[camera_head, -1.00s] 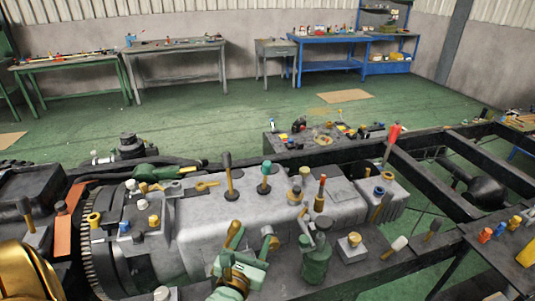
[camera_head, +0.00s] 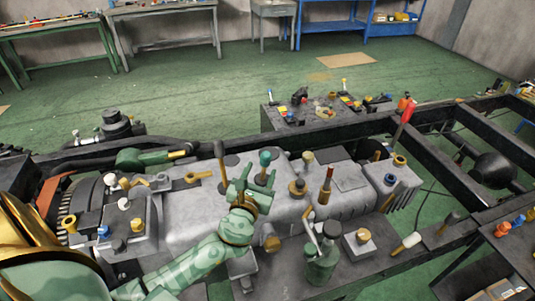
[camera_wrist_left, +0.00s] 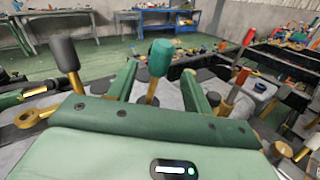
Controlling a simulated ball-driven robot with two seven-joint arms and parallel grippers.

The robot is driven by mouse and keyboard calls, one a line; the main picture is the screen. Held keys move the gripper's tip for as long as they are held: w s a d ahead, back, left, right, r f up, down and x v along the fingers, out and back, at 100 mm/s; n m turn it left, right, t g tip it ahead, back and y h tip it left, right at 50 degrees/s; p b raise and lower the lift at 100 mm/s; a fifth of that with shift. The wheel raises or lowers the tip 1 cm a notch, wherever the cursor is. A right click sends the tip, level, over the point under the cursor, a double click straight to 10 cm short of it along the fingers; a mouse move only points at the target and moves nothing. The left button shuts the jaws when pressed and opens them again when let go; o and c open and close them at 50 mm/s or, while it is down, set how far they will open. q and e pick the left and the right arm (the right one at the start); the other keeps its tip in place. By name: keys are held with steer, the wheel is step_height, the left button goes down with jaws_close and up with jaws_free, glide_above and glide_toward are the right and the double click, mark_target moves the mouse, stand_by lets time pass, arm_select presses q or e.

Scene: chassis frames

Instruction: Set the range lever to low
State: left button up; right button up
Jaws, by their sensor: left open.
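A lever with a teal knob (camera_head: 265,158) and a brass stem stands on the grey gearbox housing (camera_head: 185,225). I cannot tell from any label which lever is the range lever. My left gripper (camera_head: 252,180) is open at this teal-knobbed lever. In the left wrist view the teal knob (camera_wrist_left: 161,57) stands between the two green fingers, with gaps on both sides. A black-knobbed lever (camera_head: 220,160) stands just left of it; its knob (camera_wrist_left: 63,54) shows in the wrist view. My right gripper is not in view.
A brass-stemmed lever (camera_head: 327,183) and a red-handled tool (camera_head: 406,112) stand to the right. A green oil can (camera_head: 320,262) stands in front. Black chassis rails (camera_head: 450,160) run at the right. Open green floor (camera_head: 215,95) lies behind.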

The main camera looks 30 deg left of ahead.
mark_target(264, 164)
arm_select(q)
steer(key=x, duration=0.7)
steer(key=shift+b, duration=0.4)
steer(key=shift+w+a, duration=0.2)
steer(key=shift+w, duration=0.3)
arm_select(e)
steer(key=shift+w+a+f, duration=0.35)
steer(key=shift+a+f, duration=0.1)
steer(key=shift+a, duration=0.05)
